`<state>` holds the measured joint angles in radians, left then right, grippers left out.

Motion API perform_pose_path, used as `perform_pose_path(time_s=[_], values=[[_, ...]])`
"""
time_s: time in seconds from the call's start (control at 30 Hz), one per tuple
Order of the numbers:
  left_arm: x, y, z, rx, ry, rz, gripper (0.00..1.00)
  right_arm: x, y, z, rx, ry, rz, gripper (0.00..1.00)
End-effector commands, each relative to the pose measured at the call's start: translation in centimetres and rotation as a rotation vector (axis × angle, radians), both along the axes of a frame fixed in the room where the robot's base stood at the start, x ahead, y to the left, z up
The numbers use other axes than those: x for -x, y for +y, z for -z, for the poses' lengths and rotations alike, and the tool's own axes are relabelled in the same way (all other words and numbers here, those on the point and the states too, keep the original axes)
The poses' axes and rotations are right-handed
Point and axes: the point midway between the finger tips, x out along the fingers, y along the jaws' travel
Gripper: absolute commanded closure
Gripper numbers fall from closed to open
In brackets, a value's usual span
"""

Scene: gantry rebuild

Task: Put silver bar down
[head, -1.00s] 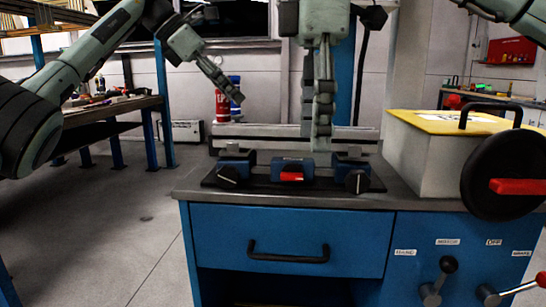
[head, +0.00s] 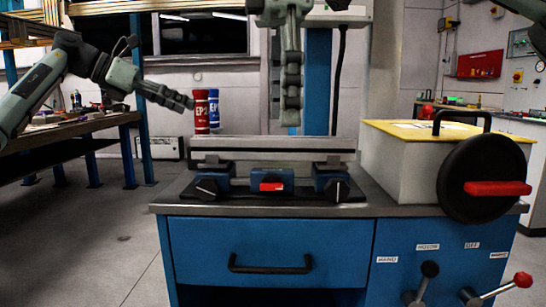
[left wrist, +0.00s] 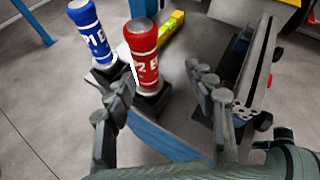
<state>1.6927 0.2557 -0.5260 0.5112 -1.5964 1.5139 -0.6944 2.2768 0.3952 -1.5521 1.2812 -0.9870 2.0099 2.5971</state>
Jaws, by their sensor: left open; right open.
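The silver bar (head: 272,143) lies level across the back of the bench, over the blue clamp blocks (head: 266,182). Whether it touches every block cannot be told. My right gripper (head: 291,115) hangs fingers down above the bar's middle, with a small gap below its tips; it is seen edge-on and nothing shows in it. My left gripper (head: 178,100) is left of the bar, apart from it, beside the red bottle. In the left wrist view its fingers (left wrist: 165,105) are spread and empty.
A red bottle (head: 201,112) and a blue bottle (head: 213,110) stand behind the bar's left end. A pale box with a yellow top (head: 408,165) and black handwheel (head: 484,178) stands at the bench's right. The blue drawer (head: 270,246) is shut.

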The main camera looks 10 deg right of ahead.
Motion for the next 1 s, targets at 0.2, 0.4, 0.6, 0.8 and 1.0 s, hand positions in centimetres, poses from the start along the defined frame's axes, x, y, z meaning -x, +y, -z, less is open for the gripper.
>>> perform_pose_path(time_s=[0.2,0.4,0.6,0.8,1.0], values=[[0.0,0.0,0.0,-0.001,0.000,0.001,0.45,0.0,0.1,-4.4,0.003,-0.003,0.003,0.46],[0.0,0.0,0.0,-0.001,0.000,0.001,0.45,0.0,0.0,-6.1,0.000,0.001,0.001,0.46],[0.0,0.0,0.0,-0.001,0.000,0.001,0.45,0.0,0.0,-6.6,-0.002,0.000,0.000,0.46],[0.0,0.0,0.0,-0.001,0.000,0.001,0.45,0.0,0.0,-6.6,-0.002,0.000,-0.001,0.46],[0.0,0.0,0.0,-0.001,0.000,0.001,0.45,0.0,0.0,-6.6,-0.001,0.000,-0.001,0.46]])
